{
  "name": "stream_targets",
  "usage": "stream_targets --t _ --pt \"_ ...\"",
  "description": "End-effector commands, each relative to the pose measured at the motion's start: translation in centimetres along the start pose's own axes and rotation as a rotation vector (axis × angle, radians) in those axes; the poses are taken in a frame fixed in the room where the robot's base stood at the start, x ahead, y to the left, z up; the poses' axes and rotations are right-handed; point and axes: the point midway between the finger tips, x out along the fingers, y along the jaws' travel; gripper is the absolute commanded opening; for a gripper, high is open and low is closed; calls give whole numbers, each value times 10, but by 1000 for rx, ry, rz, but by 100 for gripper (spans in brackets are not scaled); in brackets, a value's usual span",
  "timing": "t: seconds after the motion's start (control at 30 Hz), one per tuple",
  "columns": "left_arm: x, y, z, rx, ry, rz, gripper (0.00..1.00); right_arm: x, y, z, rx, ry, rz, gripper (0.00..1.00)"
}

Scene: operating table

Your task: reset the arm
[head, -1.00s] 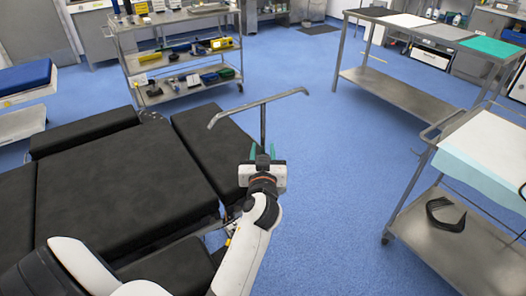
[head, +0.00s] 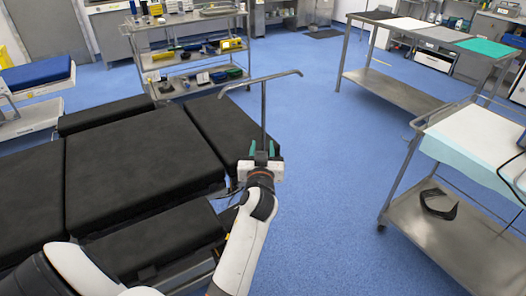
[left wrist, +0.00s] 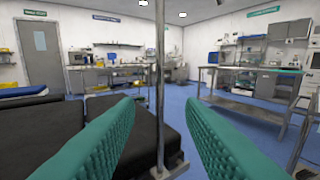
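My left gripper (head: 262,149) has green fingers and points away from me, beside the right edge of the black operating table (head: 135,165). Its fingers are spread apart with nothing held, as the left wrist view (left wrist: 160,140) also shows. A thin metal pole (head: 263,110) with a crossbar on top rises behind the gripper in the head view. In the left wrist view the pole (left wrist: 160,70) stands upright in the gap seen between the fingers, beyond them. My right gripper is in neither view.
A metal trolley (head: 382,222) with a pale blue drape stands at the right, a black curved item (head: 438,205) on its lower shelf. A long steel table (head: 400,92) is at the back right, a loaded cart (head: 150,62) at the back left. Blue floor (head: 330,180) lies free between.

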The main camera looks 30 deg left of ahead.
Motion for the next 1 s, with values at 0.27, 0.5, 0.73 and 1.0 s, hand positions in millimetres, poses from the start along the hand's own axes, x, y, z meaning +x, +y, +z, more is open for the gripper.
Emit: stream_targets --t 0.27,0.5,0.73,1.0 --pt "2 0 0 1 -1 -2 36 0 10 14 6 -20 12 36" --pt "2 0 0 1 -1 -2 36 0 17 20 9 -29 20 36" --pt "1 -12 -30 31 57 -43 36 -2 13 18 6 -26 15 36" --pt "-43 -56 -204 189 378 -262 36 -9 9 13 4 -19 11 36"
